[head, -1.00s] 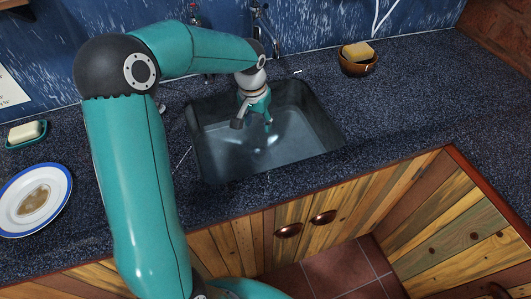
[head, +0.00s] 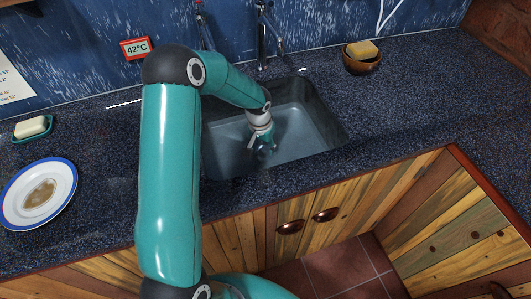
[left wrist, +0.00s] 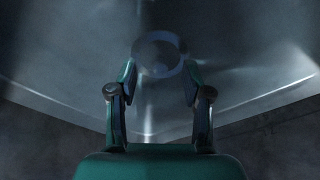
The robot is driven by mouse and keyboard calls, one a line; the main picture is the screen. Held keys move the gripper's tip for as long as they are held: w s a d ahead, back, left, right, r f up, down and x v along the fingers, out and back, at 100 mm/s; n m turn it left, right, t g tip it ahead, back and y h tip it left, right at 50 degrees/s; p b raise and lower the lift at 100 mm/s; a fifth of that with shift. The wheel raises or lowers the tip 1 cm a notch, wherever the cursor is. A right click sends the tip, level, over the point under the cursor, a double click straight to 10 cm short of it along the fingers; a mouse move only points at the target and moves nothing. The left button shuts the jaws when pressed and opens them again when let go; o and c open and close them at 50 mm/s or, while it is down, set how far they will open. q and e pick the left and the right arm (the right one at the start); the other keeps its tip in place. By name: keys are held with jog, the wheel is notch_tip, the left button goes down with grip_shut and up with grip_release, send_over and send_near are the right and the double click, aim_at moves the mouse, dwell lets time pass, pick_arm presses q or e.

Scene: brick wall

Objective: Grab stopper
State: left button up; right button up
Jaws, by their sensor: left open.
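My left gripper (head: 262,150) is down inside the grey sink (head: 310,137). It points downward, and its two fingers (left wrist: 160,88) are open and apart in the left wrist view. A round, pale-rimmed disc, probably the stopper (left wrist: 158,53), shows at the sink bottom between and just beyond the fingertips. I cannot tell whether the fingers touch it; nothing is clasped. The dim light blurs its outline. In the head view the gripper hides that spot. My right gripper is not in view.
A tap (head: 262,35) stands behind the sink. A brown bowl with a yellow sponge (head: 362,49) is at the back right. A plate (head: 40,194) and a soap dish (head: 33,129) are at the left. The counter right of the sink is clear.

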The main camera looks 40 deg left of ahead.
pick_arm(q)
jog(key=shift+w+f, duration=0.15)
jog(key=shift+f, duration=0.7)
jog(key=shift+c, duration=0.3)
grip_shut()
jog(key=shift+r, duration=0.1)
